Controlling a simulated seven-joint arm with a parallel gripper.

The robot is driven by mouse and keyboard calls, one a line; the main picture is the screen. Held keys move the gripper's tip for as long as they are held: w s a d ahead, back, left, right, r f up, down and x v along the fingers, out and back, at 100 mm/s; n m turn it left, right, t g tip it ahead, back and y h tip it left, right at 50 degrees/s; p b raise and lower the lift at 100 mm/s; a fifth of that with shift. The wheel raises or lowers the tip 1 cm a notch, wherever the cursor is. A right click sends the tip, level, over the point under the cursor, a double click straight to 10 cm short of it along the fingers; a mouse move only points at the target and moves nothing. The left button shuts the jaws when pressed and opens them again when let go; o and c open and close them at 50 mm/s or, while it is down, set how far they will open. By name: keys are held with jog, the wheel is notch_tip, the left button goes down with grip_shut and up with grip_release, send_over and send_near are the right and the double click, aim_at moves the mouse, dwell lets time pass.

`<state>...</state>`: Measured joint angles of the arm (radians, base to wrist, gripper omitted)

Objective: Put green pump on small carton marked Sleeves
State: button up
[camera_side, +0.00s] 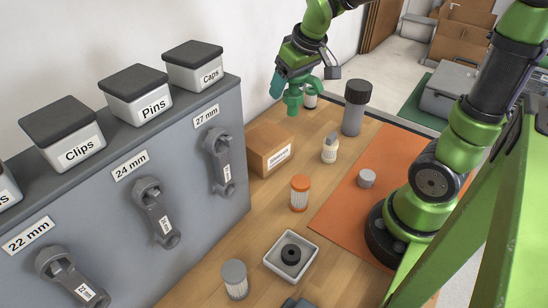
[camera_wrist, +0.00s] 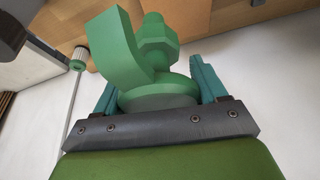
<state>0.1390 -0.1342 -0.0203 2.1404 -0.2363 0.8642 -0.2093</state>
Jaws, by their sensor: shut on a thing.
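The green pump (camera_side: 293,99) hangs in my gripper (camera_side: 292,82) in the side view, above the far end of the wooden bench. In the wrist view, the pump (camera_wrist: 150,62) sits between the two teal fingers of my gripper (camera_wrist: 155,85), which are shut on it. The small brown carton (camera_side: 258,141) stands on the bench below and to the left of the pump, against the grey cabinet. Its white label is too small to read surely. The pump is apart from the carton, and the carton's top looks empty.
The grey cabinet (camera_side: 110,200) carries lidded bins marked Clips (camera_side: 62,133), Pins (camera_side: 135,95) and Caps (camera_side: 196,66). An orange-topped filter (camera_side: 299,193), a cream bottle (camera_side: 330,150) and a dark-capped grey cylinder (camera_side: 354,108) stand on the bench. An orange mat (camera_side: 340,208) lies right.

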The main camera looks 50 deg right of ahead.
aim_at(300, 100)
jog(key=s+a, duration=0.2)
jog(key=s, duration=0.1)
jog(key=s+a, duration=0.2)
jog(key=shift+s+f, duration=0.2)
jog(key=shift+f, duration=0.2)
jog(key=shift+m, duration=0.5)
jog(key=shift+w+d+f, duration=0.15)
jog(key=shift+w+f, duration=1)
jog(key=shift+w, duration=1.05)
jog(key=shift+w+d+f, duration=0.2)
jog(key=shift+w+f, duration=0.95)
jog(key=shift+w, duration=1.05)
jog(key=shift+w+d+f, duration=0.15)
jog(key=shift+w+f, duration=1)
jog(key=shift+w, duration=1.05)
jog(key=shift+f, duration=0.15)
jog(key=o, duration=1.1)
jog(key=shift+c, duration=0.2)
